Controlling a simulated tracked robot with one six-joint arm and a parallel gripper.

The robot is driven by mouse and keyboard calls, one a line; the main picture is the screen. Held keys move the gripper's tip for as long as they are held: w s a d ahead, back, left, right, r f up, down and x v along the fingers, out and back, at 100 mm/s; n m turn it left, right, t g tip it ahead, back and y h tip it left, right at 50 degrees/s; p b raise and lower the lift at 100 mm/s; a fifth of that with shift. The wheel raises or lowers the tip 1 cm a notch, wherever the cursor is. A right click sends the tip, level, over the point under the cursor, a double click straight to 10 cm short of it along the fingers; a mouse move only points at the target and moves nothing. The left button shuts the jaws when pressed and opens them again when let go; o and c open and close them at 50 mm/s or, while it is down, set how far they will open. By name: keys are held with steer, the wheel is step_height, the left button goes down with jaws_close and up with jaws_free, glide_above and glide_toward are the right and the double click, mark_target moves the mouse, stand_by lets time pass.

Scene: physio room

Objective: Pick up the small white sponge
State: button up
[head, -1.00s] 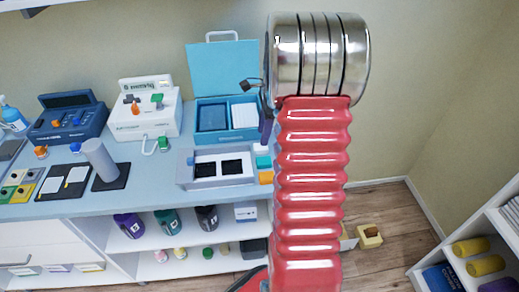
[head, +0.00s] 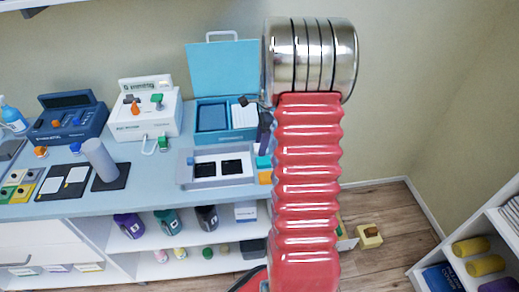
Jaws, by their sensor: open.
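The open light-blue case (head: 222,72) stands on the counter with its lid up. Its left compartment holds a dark blue pad. Its right compartment holds a white, ribbed-looking block (head: 243,116), which may be white sponges; a single small sponge cannot be made out. My gripper (head: 254,113) shows only as dark finger parts beside my red arm, over or in front of the case's right side. The fingers look apart with nothing visible between them. The rest of the gripper is hidden behind my arm, and contact with the white block cannot be told.
A grey tray (head: 184,178) with two black pads lies in front of the case. A white device (head: 145,118), a navy device (head: 67,124) and a grey cylinder (head: 99,158) stand to the left. Bottles stand on the shelf below.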

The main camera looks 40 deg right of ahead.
steer(key=shift+c, duration=0.6)
steer(key=c, duration=0.7)
steer(key=shift+r, duration=0.15)
step_height(320, 180, up, 10)
steer(key=shift+f, duration=0.1)
steer(key=o, duration=0.5)
steer(key=c, duration=0.4)
